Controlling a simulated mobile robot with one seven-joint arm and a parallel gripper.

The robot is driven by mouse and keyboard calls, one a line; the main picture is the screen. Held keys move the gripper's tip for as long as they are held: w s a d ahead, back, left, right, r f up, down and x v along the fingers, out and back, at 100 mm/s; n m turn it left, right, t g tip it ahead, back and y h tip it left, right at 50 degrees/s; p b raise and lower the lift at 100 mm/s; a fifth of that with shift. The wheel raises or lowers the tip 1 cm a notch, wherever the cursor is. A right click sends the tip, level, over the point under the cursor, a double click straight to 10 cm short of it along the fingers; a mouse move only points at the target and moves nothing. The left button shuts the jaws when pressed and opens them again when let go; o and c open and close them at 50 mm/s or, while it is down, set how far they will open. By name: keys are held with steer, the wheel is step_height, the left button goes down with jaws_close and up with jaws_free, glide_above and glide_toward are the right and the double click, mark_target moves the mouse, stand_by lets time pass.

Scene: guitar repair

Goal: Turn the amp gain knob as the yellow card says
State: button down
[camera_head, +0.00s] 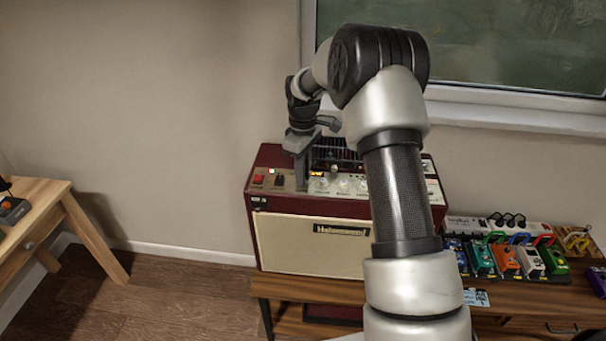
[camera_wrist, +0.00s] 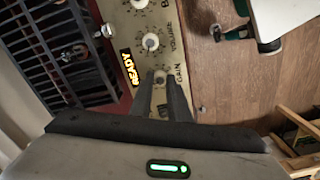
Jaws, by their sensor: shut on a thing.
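The amp (camera_head: 310,240) is a dark red box with a cream front and a metal control panel on top. My gripper (camera_head: 301,184) points down at the left part of this panel. In the wrist view, my gripper's two fingers (camera_wrist: 160,80) stand on either side of the gain knob (camera_wrist: 160,75), beside the printed word GAIN, and are shut on it. The fingers hide part of the knob, and I cannot read its pointer. The volume knob (camera_wrist: 150,42) is just above it. I cannot make out a yellow card in either view.
A lit READY display (camera_wrist: 130,67) is beside the knobs. A dark grille (camera_wrist: 65,50) borders the panel. Pedals (camera_head: 505,258) and a white box (camera_head: 490,227) stand right of the amp on the wooden bench (camera_head: 285,287). A wooden table (camera_head: 30,215) is at far left.

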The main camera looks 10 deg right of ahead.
steer(key=m+b, duration=0.1)
steer(key=m, duration=1.1)
steer(key=shift+m, duration=2.1)
steer(key=c, duration=1.7)
jaws_free()
steer(key=shift+o, duration=0.2)
steer(key=shift+r, duration=0.1)
